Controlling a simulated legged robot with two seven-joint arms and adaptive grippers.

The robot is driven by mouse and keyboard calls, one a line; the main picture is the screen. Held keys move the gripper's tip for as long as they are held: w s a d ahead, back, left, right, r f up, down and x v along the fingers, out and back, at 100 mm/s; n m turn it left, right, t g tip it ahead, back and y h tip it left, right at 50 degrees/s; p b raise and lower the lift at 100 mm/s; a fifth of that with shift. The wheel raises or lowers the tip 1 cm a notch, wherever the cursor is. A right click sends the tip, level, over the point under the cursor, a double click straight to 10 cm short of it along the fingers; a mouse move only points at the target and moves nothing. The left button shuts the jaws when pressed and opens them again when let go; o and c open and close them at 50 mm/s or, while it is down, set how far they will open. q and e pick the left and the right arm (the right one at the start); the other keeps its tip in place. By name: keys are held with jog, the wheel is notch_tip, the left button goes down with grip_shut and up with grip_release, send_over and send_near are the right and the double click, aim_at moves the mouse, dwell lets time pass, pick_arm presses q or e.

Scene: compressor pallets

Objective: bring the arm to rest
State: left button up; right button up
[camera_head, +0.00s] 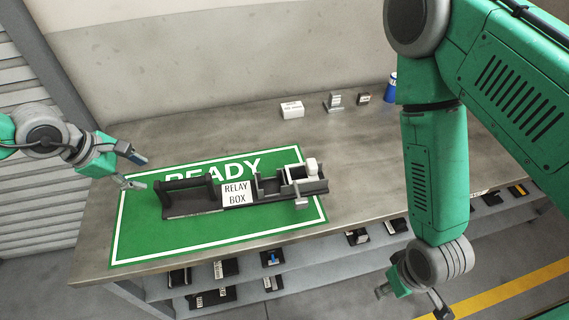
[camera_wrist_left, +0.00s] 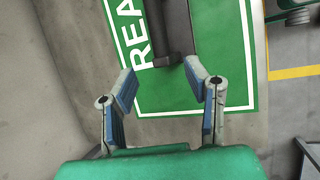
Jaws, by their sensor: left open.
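My left gripper (camera_head: 136,166) is at the left end of the bench, beside the green READY mat (camera_head: 140,243). Its two fingers are spread, with nothing between them. In the left wrist view the open left gripper (camera_wrist_left: 159,84) points at the mat's edge and the dark end of the relay box (camera_wrist_left: 171,58). The black relay box (camera_head: 195,209), with a white label, lies on the mat, its handle end towards my left gripper but apart from it.
A white box (camera_head: 292,109), a small metal part (camera_head: 334,102), a dark block (camera_head: 363,98) and a blue cup (camera_head: 390,88) stand at the back of the bench (camera_head: 370,150). A lower shelf holds several dark parts. Bare bench lies right of the mat.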

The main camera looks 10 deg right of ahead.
pick_arm(q)
jog(key=s+f+m+y, duration=0.1)
jog(key=s+f+m, duration=0.1)
jog(key=s+f, duration=0.2)
jog(key=s+f+m+g+y, duration=0.1)
jog(key=s+f+m, duration=0.1)
jog(key=s+f, duration=0.2)
jog(key=s+a+f+m+y, duration=0.1)
jog(key=s+f+m+y, duration=0.1)
jog(key=s+f, duration=0.2)
jog(key=shift+s+a+f+m, duration=0.1)
jog(key=shift+s+f+m, duration=0.1)
jog(key=shift+s, duration=0.55)
jog(key=shift+s+f+m, duration=0.2)
jog(key=shift+s, duration=0.55)
jog(key=s+a+f+m, duration=0.1)
jog(key=s+a+m, duration=0.15)
jog(key=s, duration=0.35)
jog(key=s+a+f+m+g, duration=0.1)
jog(key=s+a+m, duration=0.1)
jog(key=s+m, duration=0.35)
jog(key=s+a+f+m, duration=0.1)
jog(key=s+a, duration=0.1)
jog(key=s, duration=0.6)
notch_tip(320, 180, down, 12)
jog(key=w+m+b, duration=0.1)
jog(key=b, duration=1.2)
jog(key=shift+w+d+r+m+y, duration=0.15)
jog(key=shift+w+d+m+y, duration=0.15)
jog(key=shift+w+y, duration=0.1)
